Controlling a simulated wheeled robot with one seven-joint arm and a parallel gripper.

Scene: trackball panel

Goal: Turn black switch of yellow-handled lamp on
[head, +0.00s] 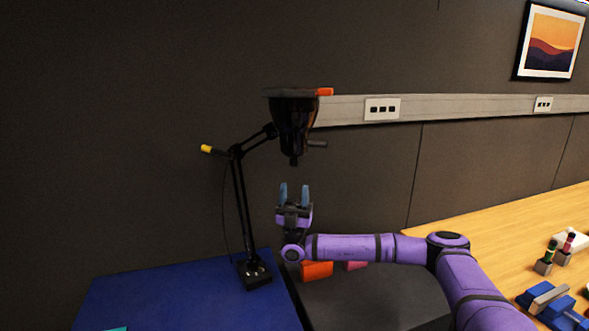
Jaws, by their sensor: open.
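The black desk lamp (241,205) has a yellow handle (207,149) at its elbow. Its base (255,273) stands on a blue surface at the lower left. The dark lamp head (293,120) hangs at the top of the arm, with a small black knob (294,161) at its lower end and a short dark stub (317,144) on its right side. I cannot tell for sure which of these is the switch. My gripper (293,193) is open and empty, fingers pointing up, a little below the lamp head and apart from it.
An orange block (317,270) and a pink block (356,265) lie behind my arm on a dark surface. The blue surface (180,300) is mostly clear. A wooden table (500,225) at right holds blue parts (563,308). A wall rail (440,107) runs behind the lamp.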

